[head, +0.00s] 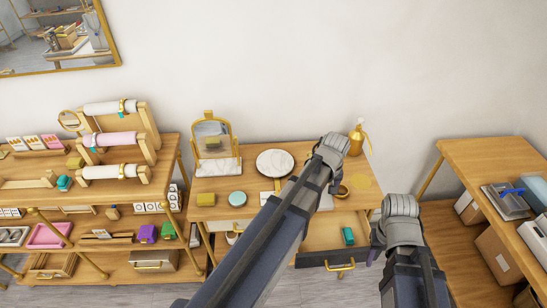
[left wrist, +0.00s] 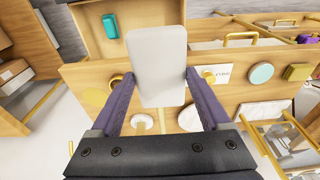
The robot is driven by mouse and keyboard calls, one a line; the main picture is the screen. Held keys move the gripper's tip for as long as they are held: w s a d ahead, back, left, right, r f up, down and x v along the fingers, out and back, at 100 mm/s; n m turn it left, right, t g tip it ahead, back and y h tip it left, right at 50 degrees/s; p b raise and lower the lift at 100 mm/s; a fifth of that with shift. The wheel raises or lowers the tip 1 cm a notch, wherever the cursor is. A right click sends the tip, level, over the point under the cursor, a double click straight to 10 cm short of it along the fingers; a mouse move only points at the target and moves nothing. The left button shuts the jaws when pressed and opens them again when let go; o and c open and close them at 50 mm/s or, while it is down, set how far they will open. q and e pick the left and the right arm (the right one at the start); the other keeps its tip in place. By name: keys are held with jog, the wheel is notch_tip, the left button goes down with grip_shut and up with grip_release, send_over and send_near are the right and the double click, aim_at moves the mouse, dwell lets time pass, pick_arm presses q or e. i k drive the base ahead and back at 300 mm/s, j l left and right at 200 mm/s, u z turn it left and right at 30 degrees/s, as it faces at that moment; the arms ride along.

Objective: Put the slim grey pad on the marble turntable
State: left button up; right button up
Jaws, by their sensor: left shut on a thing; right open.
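The slim grey pad (left wrist: 158,62) is a pale, rounded rectangle. My left gripper (left wrist: 159,80) is shut on it, with a purple finger at each side. In the head view part of the pad (head: 326,203) shows beside my left arm, above the table; my left fingers are hidden there. The marble turntable (head: 274,162), a round white veined disc, sits at the back middle of the table, left of the pad, its top bare. In the left wrist view it (left wrist: 188,119) is partly behind a finger. My right gripper (head: 374,252) is open, low by the drawer, mostly hidden.
A gold mirror (head: 211,138) and marble slab (head: 217,167) stand left of the turntable. A teal disc (head: 237,199) and olive box (head: 205,199) lie in front. A gold bottle (head: 357,138) stands back right. An open drawer (head: 341,263) holds a teal box (head: 348,236).

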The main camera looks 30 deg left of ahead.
aim_at(275, 162)
jog(key=j, duration=0.85)
jog(key=i+j, duration=0.3)
jog(key=j, duration=0.1)
